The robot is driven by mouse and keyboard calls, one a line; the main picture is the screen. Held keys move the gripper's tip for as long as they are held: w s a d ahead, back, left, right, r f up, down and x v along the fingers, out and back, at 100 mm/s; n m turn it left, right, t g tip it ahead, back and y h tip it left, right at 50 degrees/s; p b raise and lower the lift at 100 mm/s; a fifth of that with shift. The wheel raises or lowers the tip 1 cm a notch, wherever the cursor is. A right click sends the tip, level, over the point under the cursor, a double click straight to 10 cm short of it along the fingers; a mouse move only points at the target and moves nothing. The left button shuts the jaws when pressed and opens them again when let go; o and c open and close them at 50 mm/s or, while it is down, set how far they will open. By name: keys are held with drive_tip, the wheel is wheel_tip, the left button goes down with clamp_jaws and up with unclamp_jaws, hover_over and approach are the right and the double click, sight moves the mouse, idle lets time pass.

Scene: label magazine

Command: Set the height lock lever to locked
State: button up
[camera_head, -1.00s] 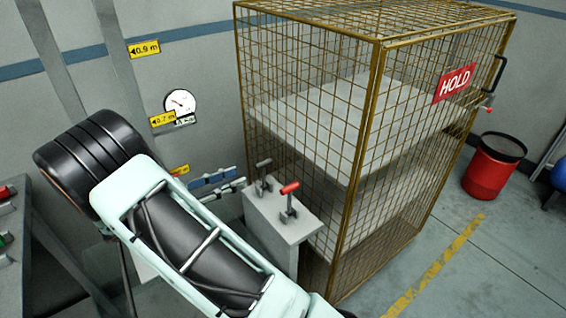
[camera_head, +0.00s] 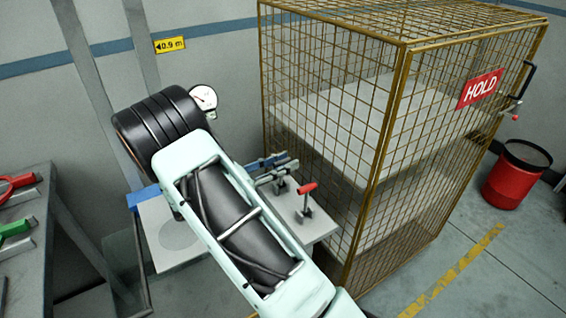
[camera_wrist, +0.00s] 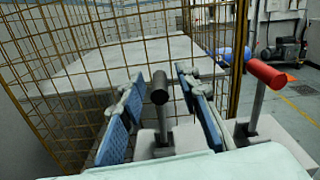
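Two levers stand on a pale grey block (camera_head: 318,228). One has a red handle (camera_head: 308,188), also in the wrist view (camera_wrist: 265,74). The other has a black handle (camera_wrist: 160,88) on a grey stem. I cannot tell from any label which is the height lock lever, or which position is locked. My gripper (camera_wrist: 160,115), with blue-padded fingers, is open. In the wrist view the black-handled lever shows between the fingers, with gaps on both sides. In the head view my gripper (camera_head: 270,168) is beside that lever, partly hiding it; the red one stands to its right.
A yellow mesh cage (camera_head: 385,130) with a red HOLD sign (camera_head: 480,89) stands close behind and right of the levers. A bench (camera_head: 45,230) with red and green handled items is at left. A red bin (camera_head: 515,180) stands at far right. Floor at lower right is clear.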

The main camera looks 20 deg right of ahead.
clamp_jaws()
drive_tip(key=shift+s+f, duration=0.1)
idle(0.5)
drive_tip(key=s+m+b, duration=0.1)
drive_tip(key=s+f+m+b, duration=0.1)
drive_tip(key=m, duration=0.1)
drive_tip(key=s+m+b, duration=0.1)
drive_tip(key=shift+s+d+f+m+b, duration=0.2)
drive_tip(key=shift+s+d+m+b, duration=0.05)
drive_tip(key=shift+d+m+b, duration=0.15)
drive_tip(key=s+f+m+b, duration=0.1)
drive_tip(key=m, duration=0.1)
drive_tip(key=s+m+b, duration=0.1)
drive_tip(key=shift+s+d+f+m, duration=0.1)
drive_tip(key=shift+d+f+m, duration=0.05)
drive_tip(key=shift+f+m, duration=0.25)
drive_tip(key=shift+s+d+f+b, duration=0.1)
drive_tip(key=shift+s+f+b, duration=0.25)
drive_tip(key=shift+b, duration=0.15)
